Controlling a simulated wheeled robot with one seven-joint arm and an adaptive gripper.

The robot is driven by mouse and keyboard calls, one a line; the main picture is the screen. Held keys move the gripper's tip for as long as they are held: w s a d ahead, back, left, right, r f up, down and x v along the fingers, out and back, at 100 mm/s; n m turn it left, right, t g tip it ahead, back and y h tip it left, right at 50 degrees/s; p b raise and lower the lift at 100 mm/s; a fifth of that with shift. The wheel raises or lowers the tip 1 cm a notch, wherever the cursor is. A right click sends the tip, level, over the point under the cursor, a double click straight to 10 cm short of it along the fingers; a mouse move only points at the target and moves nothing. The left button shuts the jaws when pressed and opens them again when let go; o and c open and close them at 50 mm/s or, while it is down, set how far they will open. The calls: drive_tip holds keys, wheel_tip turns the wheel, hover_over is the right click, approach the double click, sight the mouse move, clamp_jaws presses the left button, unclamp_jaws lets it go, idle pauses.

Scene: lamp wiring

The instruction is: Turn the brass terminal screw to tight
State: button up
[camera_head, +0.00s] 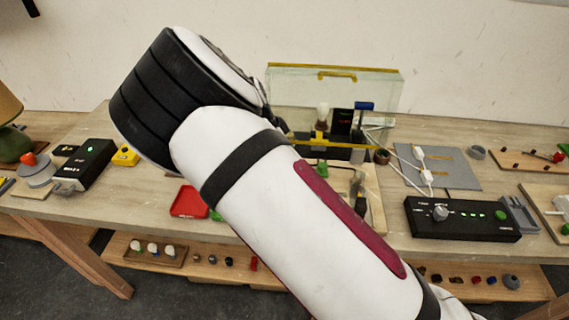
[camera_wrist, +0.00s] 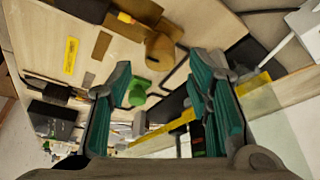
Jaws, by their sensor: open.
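My gripper (camera_wrist: 163,85) is open, with its two teal-padded fingers spread apart and nothing held between them. In the wrist view a green block (camera_wrist: 136,92) and a brown rounded piece (camera_wrist: 160,52) show beyond the fingers. I cannot make out the brass terminal screw for certain in either view. In the head view my arm crosses the middle of the bench and hides much of the work area. A wooden board (camera_head: 376,212) with small fittings shows just right of the arm.
A clear case (camera_head: 385,92) with a yellow-edged lid stands at the back. A black control box (camera_head: 462,219) and a grey mat (camera_head: 440,168) lie to the right. A red tray (camera_head: 189,201) and another black box (camera_head: 84,165) are to the left. A lower shelf holds small parts.

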wheel_tip(320, 180, up, 8)
drive_tip(key=shift+f, duration=0.15)
idle(0.5)
drive_tip(key=s+d+r+n+y, duration=0.45)
drive_tip(key=s+d+r, duration=0.75)
drive_tip(key=d+r, duration=0.35)
drive_tip(key=s+d+r+n+t, duration=0.1)
drive_tip(key=s+d+n, duration=0.1)
drive_tip(key=s, duration=0.5)
drive_tip(key=s+d+r+n+t, duration=0.1)
drive_tip(key=s+d+r+n, duration=0.1)
drive_tip(key=s, duration=0.5)
drive_tip(key=s+d+r+n+t, duration=0.1)
drive_tip(key=s+d+r+n, duration=0.1)
drive_tip(key=s, duration=0.5)
drive_tip(key=shift+d+n+h, duration=0.35)
drive_tip(key=shift+d+n, duration=0.3)
drive_tip(key=shift+d, duration=0.1)
